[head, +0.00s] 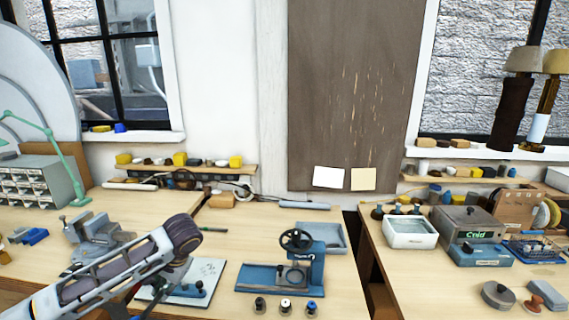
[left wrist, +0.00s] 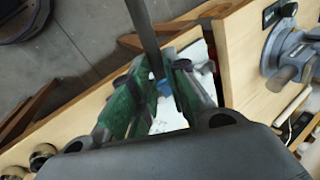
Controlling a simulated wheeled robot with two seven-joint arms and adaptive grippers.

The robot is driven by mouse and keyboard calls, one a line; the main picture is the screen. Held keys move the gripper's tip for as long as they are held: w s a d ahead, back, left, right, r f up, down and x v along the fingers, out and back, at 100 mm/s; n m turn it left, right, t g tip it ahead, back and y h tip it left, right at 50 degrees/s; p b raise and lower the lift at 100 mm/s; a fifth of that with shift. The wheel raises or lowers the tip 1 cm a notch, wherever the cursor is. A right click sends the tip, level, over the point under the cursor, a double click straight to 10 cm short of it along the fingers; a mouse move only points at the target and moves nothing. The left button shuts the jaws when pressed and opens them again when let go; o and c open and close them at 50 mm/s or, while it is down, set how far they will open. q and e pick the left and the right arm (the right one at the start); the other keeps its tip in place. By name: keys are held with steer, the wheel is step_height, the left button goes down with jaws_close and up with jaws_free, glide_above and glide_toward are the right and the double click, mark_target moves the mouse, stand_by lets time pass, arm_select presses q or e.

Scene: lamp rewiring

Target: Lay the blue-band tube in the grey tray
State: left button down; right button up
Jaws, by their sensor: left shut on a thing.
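My left gripper (left wrist: 162,72) is shut on a dark grey tube (left wrist: 145,30) in the left wrist view. The tube runs from between the green fingers to the top edge. A small blue patch (left wrist: 163,87) shows between the fingers; I cannot tell whether it is the tube's band. In the head view my left gripper (head: 140,292) hangs low at the front left, largely behind its own arm, and the tube is not clear there. The grey tray (head: 331,238) lies on the middle bench, right of the gripper and behind the blue press. My right gripper is not in view.
The blue press (head: 300,268) with a black handwheel stands in front of the tray. Three small knobs (head: 285,306) stand at the bench front. A vise (head: 92,238) is at left, and a white board (head: 205,272) lies near the arm. A gap separates the right bench.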

arm_select(q)
steer(key=shift+s+a+f+n, duration=0.15)
steer(key=shift+s+f+n, duration=0.05)
steer(key=shift+f+n, duration=0.2)
steer(key=s+d+f+n+g, duration=0.2)
steer(key=s+d+f+n, duration=0.15)
steer(key=f, duration=0.55)
steer(key=d+f+m, duration=0.1)
steer(key=d+m, duration=0.1)
steer(key=d, duration=0.6)
steer(key=shift+s+f+t, duration=0.3)
steer(key=shift+s+t, duration=0.1)
steer(key=shift+s, duration=0.05)
steer(key=shift+d, duration=0.1)
